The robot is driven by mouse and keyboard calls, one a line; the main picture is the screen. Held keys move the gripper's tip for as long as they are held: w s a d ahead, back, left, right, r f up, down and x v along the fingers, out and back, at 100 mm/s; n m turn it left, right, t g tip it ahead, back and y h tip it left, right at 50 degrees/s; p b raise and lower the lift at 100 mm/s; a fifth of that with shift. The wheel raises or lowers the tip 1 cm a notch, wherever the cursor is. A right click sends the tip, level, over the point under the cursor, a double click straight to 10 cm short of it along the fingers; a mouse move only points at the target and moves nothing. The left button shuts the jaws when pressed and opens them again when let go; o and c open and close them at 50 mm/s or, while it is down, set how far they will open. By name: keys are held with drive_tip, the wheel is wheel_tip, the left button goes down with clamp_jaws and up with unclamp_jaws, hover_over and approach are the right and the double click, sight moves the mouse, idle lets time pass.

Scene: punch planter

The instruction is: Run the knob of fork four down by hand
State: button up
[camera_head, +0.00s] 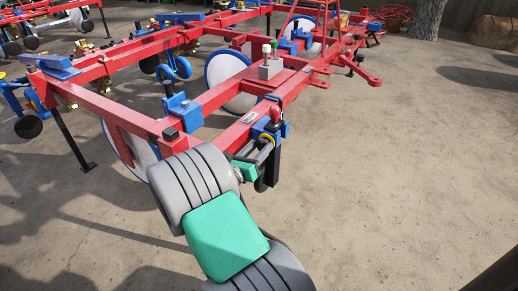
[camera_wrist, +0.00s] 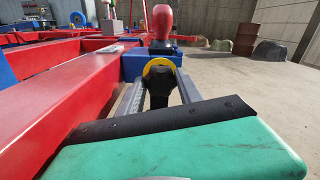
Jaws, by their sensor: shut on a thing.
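In the wrist view a black knob (camera_wrist: 160,82) stands in front of a yellow ring (camera_wrist: 161,66) on a blue bracket (camera_wrist: 137,66). My gripper (camera_wrist: 159,92) has a grey finger on each side of the knob and is shut on it. In the head view my gripper (camera_head: 265,152) reaches the blue bracket (camera_head: 271,128) at the near end of the red frame, with the yellow ring (camera_head: 266,139) just beyond the fingers. The fingers mostly hide the knob there. A red rounded handle (camera_wrist: 161,20) rises above the bracket. I cannot read a fork number.
The red beam (camera_wrist: 75,95) runs close along the left of my gripper. Another blue clamp (camera_head: 182,110) and a white disc (camera_head: 230,78) sit farther along the frame. Open concrete floor (camera_head: 410,170) lies to the right.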

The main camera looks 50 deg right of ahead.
drive_tip(key=c, duration=0.4)
drive_tip(key=shift+m+p, duration=0.4)
